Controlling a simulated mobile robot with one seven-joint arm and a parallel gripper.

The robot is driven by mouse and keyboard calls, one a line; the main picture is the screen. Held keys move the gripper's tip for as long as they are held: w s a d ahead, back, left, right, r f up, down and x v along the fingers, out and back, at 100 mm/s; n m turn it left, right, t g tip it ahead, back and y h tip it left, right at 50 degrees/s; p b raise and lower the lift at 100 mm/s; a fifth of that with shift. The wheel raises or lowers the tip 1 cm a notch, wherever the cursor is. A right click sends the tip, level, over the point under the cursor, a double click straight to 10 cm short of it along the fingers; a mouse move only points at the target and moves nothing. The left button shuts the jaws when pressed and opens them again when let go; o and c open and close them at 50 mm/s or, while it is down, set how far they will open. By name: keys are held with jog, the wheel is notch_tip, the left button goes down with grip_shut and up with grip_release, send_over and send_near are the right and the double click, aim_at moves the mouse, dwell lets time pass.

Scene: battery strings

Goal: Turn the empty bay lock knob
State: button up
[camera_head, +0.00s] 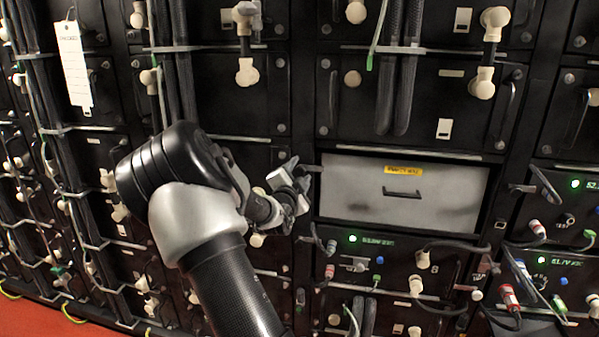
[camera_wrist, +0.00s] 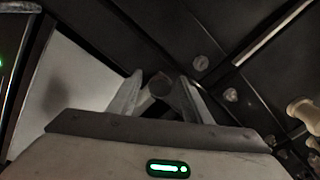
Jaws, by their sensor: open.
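The empty bay is a light grey panel (camera_head: 350,200) with a yellow label (camera_head: 404,170) and a dark handle (camera_head: 402,193) in the head view. Its pale face (camera_wrist: 75,75) shows at the left of the wrist view. My gripper (camera_head: 302,182) is open just left of the panel's upper left edge. In the wrist view a dark round knob (camera_wrist: 160,85) lies between the fingers of my gripper (camera_wrist: 162,98). It looks like the lock knob, partly hidden in shadow. I cannot tell whether the fingers touch it. In the head view my gripper hides the knob.
Black battery modules surround the bay, with cream connectors (camera_head: 483,83) and thick cables (camera_head: 400,75). Modules with green lights (camera_head: 352,238) sit below and right. A white tag (camera_head: 73,65) hangs at upper left. Red floor (camera_head: 40,318) shows at lower left.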

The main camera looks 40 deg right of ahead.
jog(key=c, duration=1.1)
jog(key=shift+o, duration=0.2)
jog(key=shift+f+n+b, duration=0.1)
jog(key=shift+n+b, duration=0.2)
jog(key=shift+b, duration=0.05)
jog(key=n+b, duration=0.2)
jog(key=shift+n, duration=0.4)
jog(key=n+b, duration=0.2)
jog(key=n, duration=0.7)
jog(key=shift+n, duration=0.4)
jog(key=n, duration=0.4)
jog(key=shift+n, duration=0.4)
